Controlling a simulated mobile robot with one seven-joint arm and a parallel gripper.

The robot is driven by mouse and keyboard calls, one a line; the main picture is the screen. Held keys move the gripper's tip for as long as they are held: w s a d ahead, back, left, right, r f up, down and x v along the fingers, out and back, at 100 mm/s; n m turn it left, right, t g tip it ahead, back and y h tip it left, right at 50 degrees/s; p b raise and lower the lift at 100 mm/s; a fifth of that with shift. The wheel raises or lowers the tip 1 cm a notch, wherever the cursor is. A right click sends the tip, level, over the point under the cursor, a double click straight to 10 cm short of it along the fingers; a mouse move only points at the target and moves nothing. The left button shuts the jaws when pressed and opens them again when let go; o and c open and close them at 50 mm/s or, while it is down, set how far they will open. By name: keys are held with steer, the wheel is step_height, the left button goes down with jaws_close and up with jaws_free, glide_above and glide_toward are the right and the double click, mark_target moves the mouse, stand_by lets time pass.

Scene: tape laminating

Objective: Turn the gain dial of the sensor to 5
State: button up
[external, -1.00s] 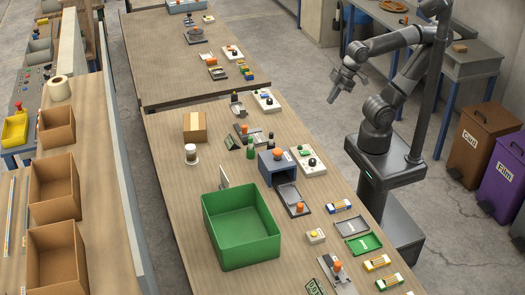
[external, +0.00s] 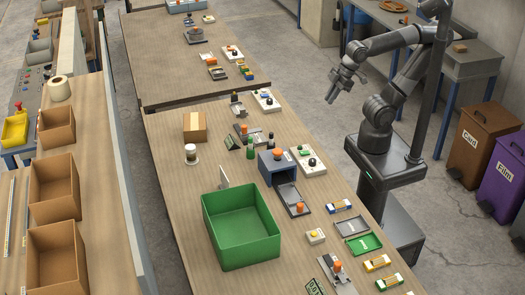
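My gripper (external: 331,97) hangs in the air to the right of the long wooden table, at the upper middle of the external view. A white box with a black dial (external: 311,162) sits on the table's right side, beside the blue-grey machine. A similar white box with dark knobs (external: 267,98) lies farther back. I cannot tell which one is the sensor, and the dial markings are too small to read.
A green bin (external: 240,228) stands at the table's middle. A blue-grey machine (external: 277,167) with an orange knob is beside the nearer white box. Small trays (external: 352,226) line the right edge. Brown and purple waste bins (external: 480,145) stand on the floor at right.

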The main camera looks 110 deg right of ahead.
steer(key=o, duration=0.6)
steer(key=w+d+n+g+h, duration=0.1)
steer(key=w+d+n+g, duration=0.1)
steer(key=w+d, duration=0.4)
steer(key=shift+w+d+r+n+h, duration=0.2)
steer(key=shift+d+n+h, duration=0.1)
steer(key=shift+n, duration=0.1)
steer(key=shift+o, duration=0.9)
steer(key=w+d+f+n+g, duration=0.2)
steer(key=w+d, duration=0.3)
steer(key=d, duration=0.5)
steer(key=shift+f+n, duration=0.2)
steer(key=shift+n, duration=0.4)
steer(key=n+g+y, duration=0.2)
steer(key=n, duration=0.4)
glide_above(270, 99)
step_height(270, 99, down, 9)
steer(key=f, duration=1)
steer(key=shift+w+a+f, duration=0.15)
steer(key=shift+w+f, duration=0.05)
steer(key=shift+m, duration=0.3)
steer(key=c, duration=1)
